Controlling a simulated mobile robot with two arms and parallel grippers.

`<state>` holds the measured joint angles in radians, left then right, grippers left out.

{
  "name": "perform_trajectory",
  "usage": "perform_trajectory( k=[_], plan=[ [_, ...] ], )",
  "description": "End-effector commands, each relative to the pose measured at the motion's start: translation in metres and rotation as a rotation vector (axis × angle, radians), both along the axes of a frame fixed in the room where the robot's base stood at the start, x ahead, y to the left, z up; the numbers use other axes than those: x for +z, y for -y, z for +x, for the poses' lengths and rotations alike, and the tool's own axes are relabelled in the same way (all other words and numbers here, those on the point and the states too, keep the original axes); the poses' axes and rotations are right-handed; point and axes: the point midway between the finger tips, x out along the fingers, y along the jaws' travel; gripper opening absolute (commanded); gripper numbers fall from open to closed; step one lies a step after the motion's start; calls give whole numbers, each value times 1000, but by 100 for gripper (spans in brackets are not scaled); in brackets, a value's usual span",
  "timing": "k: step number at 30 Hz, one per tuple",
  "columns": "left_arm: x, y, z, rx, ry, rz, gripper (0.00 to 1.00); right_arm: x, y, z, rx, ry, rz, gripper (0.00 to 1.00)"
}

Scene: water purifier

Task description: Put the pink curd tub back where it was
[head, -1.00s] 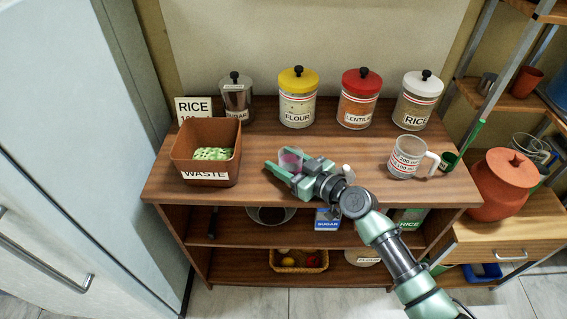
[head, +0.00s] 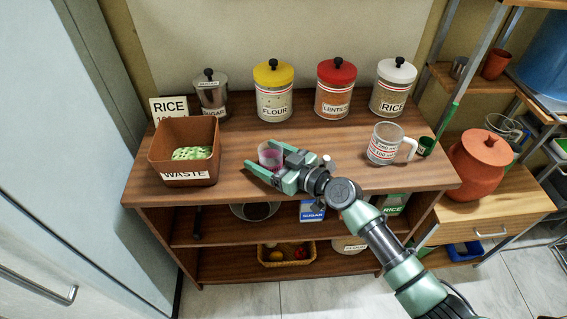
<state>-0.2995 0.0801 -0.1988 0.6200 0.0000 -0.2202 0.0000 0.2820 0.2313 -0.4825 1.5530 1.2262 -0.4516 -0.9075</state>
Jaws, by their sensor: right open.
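The pink curd tub (head: 270,155) is a small translucent pink cup. It stands upright on the left-middle part of the wooden counter (head: 230,182), to the right of the waste bin. My right gripper (head: 264,158) is open, low over the counter, with one finger on the near side of the tub and the other on its far right side. The fingers hide part of the tub's lower side, and I cannot tell whether they touch it. My left gripper is not in view.
The brown waste bin (head: 158,160) with green contents stands left. Flour (head: 273,100), lentil (head: 333,98) and rice (head: 391,95) jars and a sugar jar (head: 211,100) line the back. A measuring cup (head: 383,150) stands right. Counter between bin and gripper is clear.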

Motion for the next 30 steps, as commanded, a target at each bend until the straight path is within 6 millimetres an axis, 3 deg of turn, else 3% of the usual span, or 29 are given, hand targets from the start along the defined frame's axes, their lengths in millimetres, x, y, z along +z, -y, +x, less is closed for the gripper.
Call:
perform_trajectory(
  k=[9, 15, 30],
  plan=[
    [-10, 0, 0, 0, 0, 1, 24, 6, 51, -47, 0, -1, -6, 74],
    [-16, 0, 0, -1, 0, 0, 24, 12, 73, -68, 1, -1, -3, 74],
    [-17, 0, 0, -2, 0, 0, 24, 16, 81, -76, 2, -2, -1, 74]
  ],
)
